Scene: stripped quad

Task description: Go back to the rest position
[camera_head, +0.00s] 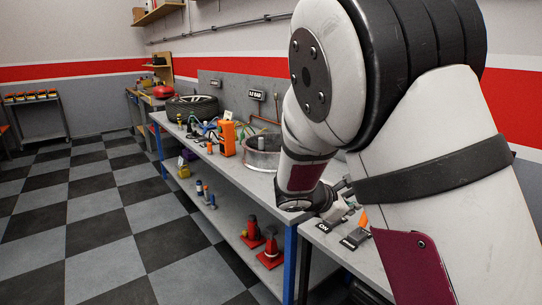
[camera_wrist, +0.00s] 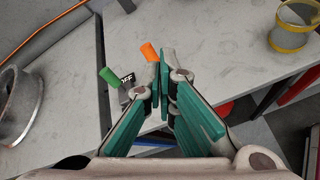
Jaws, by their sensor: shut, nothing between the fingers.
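My gripper (camera_wrist: 162,88) shows in the wrist view with its teal fingers together and nothing between them. It points down over the grey workbench (camera_wrist: 215,60). Beyond and left of the fingertips are an orange stub (camera_wrist: 149,52), a green stub (camera_wrist: 109,76) and a small black label (camera_wrist: 127,79). In the head view my arm fills the right side, bent down to the bench, and its wrist (camera_head: 303,175) hides part of the bench top. The orange stub (camera_head: 363,218) shows there beside small dark label blocks (camera_head: 354,239).
Farther back are an orange device (camera_head: 227,138) and a tyre (camera_head: 198,108). The checkered floor (camera_head: 110,215) at left is clear.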

